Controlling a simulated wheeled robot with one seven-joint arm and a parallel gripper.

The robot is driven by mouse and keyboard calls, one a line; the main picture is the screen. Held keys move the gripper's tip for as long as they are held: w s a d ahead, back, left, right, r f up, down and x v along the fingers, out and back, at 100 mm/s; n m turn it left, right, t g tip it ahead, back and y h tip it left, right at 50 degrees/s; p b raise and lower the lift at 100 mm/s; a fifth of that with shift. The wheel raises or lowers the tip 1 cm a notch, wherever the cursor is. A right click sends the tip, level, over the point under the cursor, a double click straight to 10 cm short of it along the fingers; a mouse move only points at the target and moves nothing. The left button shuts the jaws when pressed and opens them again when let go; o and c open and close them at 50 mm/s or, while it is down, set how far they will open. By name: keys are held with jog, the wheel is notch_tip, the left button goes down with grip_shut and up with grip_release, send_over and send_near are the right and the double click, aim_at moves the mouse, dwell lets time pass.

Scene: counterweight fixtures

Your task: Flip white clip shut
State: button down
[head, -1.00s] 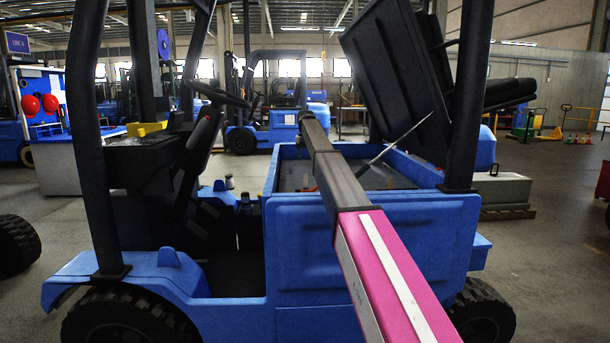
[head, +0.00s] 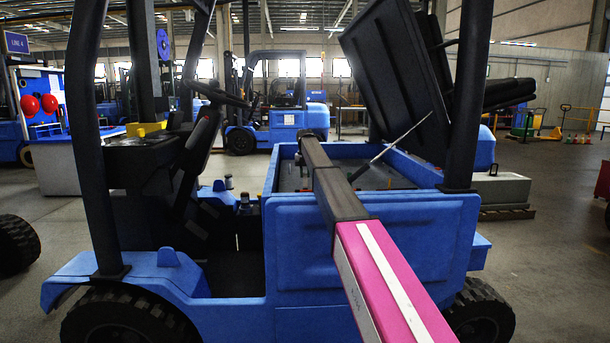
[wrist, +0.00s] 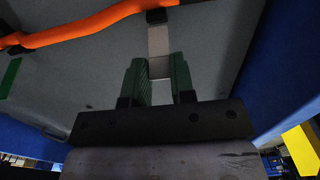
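The white clip (wrist: 158,42) shows in the wrist view as a pale flat strip running from a small black block down between the fingertips. My gripper (wrist: 160,72) has two green ribbed fingers, one on each side of the strip's lower end. The gap between them matches the strip's width, and they look shut on it. In the head view my arm reaches into the open bay of the blue forklift (head: 370,240).
An orange cable (wrist: 90,25) crosses the top of the wrist view, close to the clip's black block. Blue bay walls (wrist: 285,75) flank the grey surface. The forklift's raised black cover (head: 395,75) stands over the bay, with a thin strut (head: 400,140) beside my arm.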

aim_at(306, 180)
jog(key=shift+s, duration=0.1)
jog(key=shift+s+t, duration=1.05)
jog(key=shift+t, duration=0.25)
jog(key=s+t, duration=0.1)
jog(key=t, duration=0.1)
jog(key=shift+s+t, duration=0.3)
jog(key=shift+s, duration=0.05)
jog(key=t, duration=0.1)
jog(key=s+t, duration=0.1)
jog(key=t, duration=0.1)
jog(key=shift+s+f, duration=0.3)
jog(key=shift+f, duration=0.1)
jog(key=shift+s+f+t, duration=0.15)
jog(key=shift+t, duration=0.4)
jog(key=shift+s+f+t, duration=0.15)
jog(key=shift+t, duration=0.4)
jog(key=c, duration=1)
grip_release()
jog(key=shift+o, duration=0.2)
